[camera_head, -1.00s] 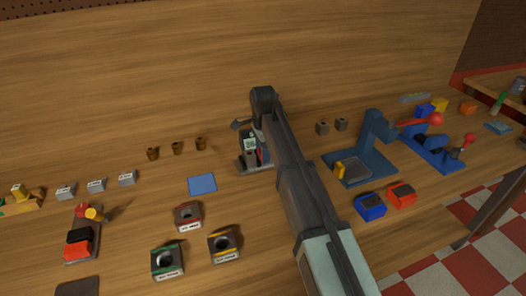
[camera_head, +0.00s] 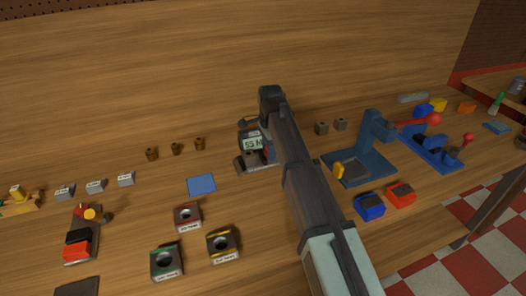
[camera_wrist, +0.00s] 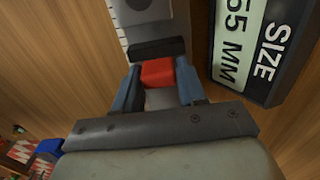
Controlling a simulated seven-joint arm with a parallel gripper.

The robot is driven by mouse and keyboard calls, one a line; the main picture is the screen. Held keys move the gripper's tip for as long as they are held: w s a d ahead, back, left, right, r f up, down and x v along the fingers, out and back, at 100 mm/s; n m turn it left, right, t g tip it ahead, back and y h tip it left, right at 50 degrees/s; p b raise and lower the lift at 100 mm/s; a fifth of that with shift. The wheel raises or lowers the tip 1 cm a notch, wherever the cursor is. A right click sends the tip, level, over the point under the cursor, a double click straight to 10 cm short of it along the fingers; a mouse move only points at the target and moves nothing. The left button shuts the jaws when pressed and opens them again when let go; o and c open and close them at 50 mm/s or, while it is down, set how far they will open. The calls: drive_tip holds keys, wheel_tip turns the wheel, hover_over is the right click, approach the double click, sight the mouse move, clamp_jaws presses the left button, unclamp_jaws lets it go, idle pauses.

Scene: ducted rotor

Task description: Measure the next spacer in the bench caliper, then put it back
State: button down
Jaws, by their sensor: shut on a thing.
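The bench caliper (camera_head: 256,165) stands mid-bench, partly hidden behind my arm. Its display (camera_head: 252,142) reads 55 MM, and the wrist view shows it large at the right (camera_wrist: 256,45). My gripper (camera_wrist: 158,82) has its two blue fingers shut on a small red block (camera_wrist: 157,72), beside the caliper's metal bar (camera_wrist: 145,12) and a dark bar (camera_wrist: 157,48). The red block looks like the caliper's sliding grip. In the head view the fingers are hidden by my arm. A small dark grey-brown piece, perhaps a spacer, sits at the caliper's left; whether the jaws touch it is unclear.
Several small brown cylinders (camera_head: 175,148) stand left of the caliper, and two grey pieces (camera_head: 321,128) stand right. A blue mat (camera_head: 201,185) lies empty in front. Labelled ring blocks (camera_head: 222,245) lie nearer. A blue press (camera_head: 365,155) stands to the right.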

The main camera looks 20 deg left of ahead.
drive_tip(key=shift+w+d, duration=0.3)
drive_tip(key=shift+w, duration=0.05)
drive_tip(key=c, duration=0.7)
unclamp_jaws()
wheel_tip(320, 180, up, 14)
drive_tip(key=shift+f, duration=0.1)
